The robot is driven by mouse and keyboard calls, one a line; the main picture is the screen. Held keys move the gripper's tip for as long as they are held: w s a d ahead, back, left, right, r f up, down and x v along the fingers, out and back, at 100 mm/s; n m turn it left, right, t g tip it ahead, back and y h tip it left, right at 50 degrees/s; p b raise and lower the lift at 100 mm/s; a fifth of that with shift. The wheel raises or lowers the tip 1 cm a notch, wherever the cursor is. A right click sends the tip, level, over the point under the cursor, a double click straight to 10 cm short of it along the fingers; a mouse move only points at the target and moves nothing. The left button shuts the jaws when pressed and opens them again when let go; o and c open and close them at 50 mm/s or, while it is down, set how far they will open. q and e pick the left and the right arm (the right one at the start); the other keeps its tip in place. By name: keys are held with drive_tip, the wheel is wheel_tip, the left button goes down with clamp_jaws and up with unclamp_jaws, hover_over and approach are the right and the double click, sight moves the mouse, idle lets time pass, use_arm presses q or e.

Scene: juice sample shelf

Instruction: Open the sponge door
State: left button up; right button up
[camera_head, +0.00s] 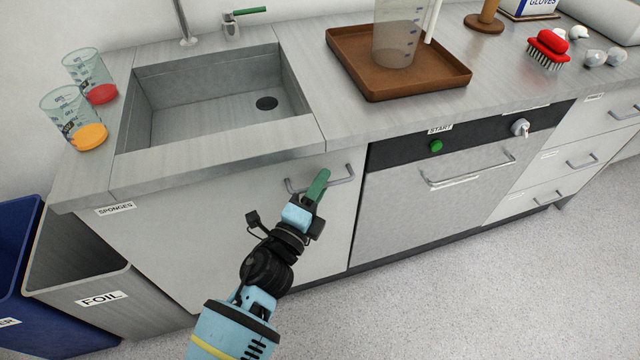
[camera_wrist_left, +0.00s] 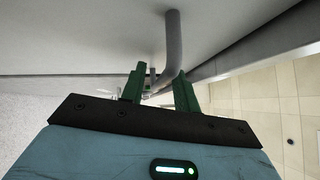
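The sponge door (camera_head: 235,225) is the grey front under the sink, with a "SPONGES" label (camera_head: 116,208) at its upper left. It looks shut. Its bar handle (camera_head: 345,180) is near its upper right corner. My left gripper (camera_head: 319,183) is at the handle, its green fingers hiding the handle's middle. In the left wrist view, the fingers (camera_wrist_left: 160,90) stand apart with the handle (camera_wrist_left: 173,45) reaching down between them. A gap shows between the fingers; contact with the bar is unclear. My right gripper is out of view.
A "FOIL" bin (camera_head: 100,298) and a blue bin (camera_head: 15,260) stand at the left, close to the door. A dishwasher front (camera_head: 430,195) with its own handle adjoins on the right. A brown tray (camera_head: 345,62) and cups (camera_head: 70,110) are on the counter.

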use_arm(q)
drive_tip(key=shift+w, duration=0.1)
drive_tip(key=shift+c, duration=0.4)
clamp_jaws()
